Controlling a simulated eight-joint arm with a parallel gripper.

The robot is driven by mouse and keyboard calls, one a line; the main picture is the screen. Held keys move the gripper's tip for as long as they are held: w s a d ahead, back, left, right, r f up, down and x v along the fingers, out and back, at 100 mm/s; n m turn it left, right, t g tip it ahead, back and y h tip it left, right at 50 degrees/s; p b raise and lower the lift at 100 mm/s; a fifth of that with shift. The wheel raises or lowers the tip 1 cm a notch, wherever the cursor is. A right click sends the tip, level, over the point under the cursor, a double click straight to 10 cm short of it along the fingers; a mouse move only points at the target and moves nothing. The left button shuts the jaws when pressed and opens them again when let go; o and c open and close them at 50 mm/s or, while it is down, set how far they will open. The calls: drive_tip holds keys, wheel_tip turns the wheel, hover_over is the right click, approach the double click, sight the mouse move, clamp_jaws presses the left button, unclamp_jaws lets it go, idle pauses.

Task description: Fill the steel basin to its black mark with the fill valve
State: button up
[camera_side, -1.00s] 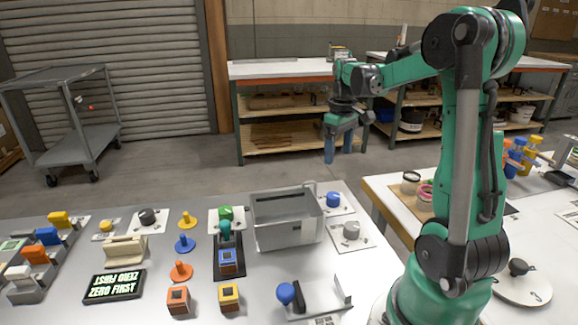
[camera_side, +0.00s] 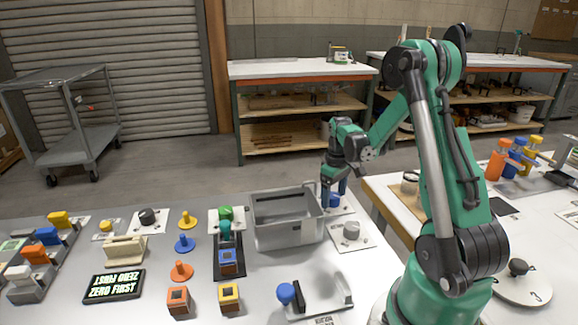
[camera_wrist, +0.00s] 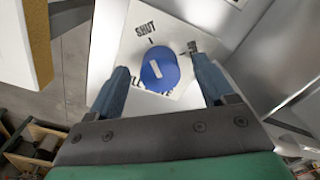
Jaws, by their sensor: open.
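The steel basin (camera_side: 288,236) stands on the table in the side view, open at the top, with a dark line on its inner back wall. I cannot make out any water in it. The fill valve's blue round knob (camera_wrist: 161,78) sits on a white plate (camera_wrist: 128,64) just right of the basin. The plate reads "SHUT"; other lettering is partly hidden by the knob. A white bar on the knob points toward the SHUT side. My gripper (camera_wrist: 158,70) is open, pointing down, one blue finger on each side of the knob; contact is unclear.
A grey knob (camera_side: 351,229) on another white plate stands right of the basin, in front of the valve. A blue-topped fixture (camera_side: 286,293) stands nearer the front. Green and teal pieces (camera_side: 224,228) stand close to the basin's left.

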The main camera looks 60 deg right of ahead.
sight(334, 195)
clamp_jaws()
drive_tip(key=shift+m, duration=2)
unclamp_jaws()
drive_tip(key=shift+r, duration=2.85)
